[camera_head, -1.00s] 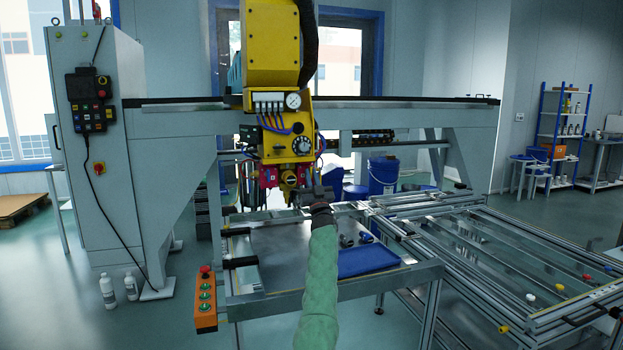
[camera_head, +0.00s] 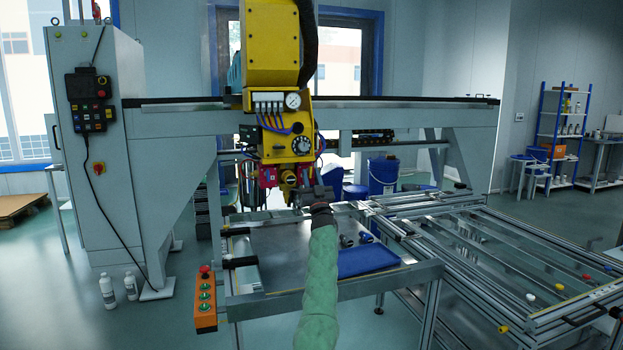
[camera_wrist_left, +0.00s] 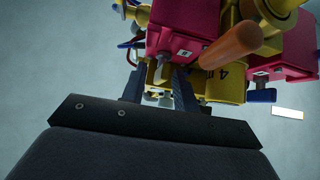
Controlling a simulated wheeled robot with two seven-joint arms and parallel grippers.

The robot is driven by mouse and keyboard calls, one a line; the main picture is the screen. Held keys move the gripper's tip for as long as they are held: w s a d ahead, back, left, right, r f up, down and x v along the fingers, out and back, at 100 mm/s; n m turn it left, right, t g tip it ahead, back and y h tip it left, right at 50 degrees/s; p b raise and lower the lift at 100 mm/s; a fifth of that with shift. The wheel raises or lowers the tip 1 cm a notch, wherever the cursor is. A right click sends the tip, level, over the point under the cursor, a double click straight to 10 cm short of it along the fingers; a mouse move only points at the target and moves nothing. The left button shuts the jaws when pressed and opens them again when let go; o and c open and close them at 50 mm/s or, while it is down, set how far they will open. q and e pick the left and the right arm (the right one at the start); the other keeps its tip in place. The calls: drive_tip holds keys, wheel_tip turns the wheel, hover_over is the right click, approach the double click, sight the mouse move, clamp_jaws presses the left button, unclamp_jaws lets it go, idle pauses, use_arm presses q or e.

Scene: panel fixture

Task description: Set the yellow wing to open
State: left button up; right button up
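The yellow machine head (camera_head: 272,135) hangs from the gantry, with pink-red boxes (camera_head: 268,177) and a small yellow part (camera_head: 289,181) at its lower end. I cannot tell surely which yellow piece is the wing. My left gripper (camera_head: 298,196) is close below and right of these parts in the head view. In the left wrist view, its two dark fingers (camera_wrist_left: 158,85) stand apart, with a small yellow and metal piece (camera_wrist_left: 153,97) showing in the gap. A pink-red box (camera_wrist_left: 186,30), an orange handle (camera_wrist_left: 231,45) and a yellow block marked 4 (camera_wrist_left: 224,84) are just beyond. My right gripper is out of view.
A metal bench (camera_head: 285,237) with a blue tray (camera_head: 367,260) lies below the head. An orange button box (camera_head: 205,299) is at its front left. A framed table (camera_head: 490,255) extends right. The grey gantry beam (camera_head: 400,115) crosses behind.

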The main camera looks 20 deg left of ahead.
use_arm(q)
drive_tip(key=v, duration=0.7)
drive_tip(key=shift+s+d+f, duration=0.15)
drive_tip(key=shift+s+f, duration=0.1)
drive_tip(key=shift+f, duration=0.05)
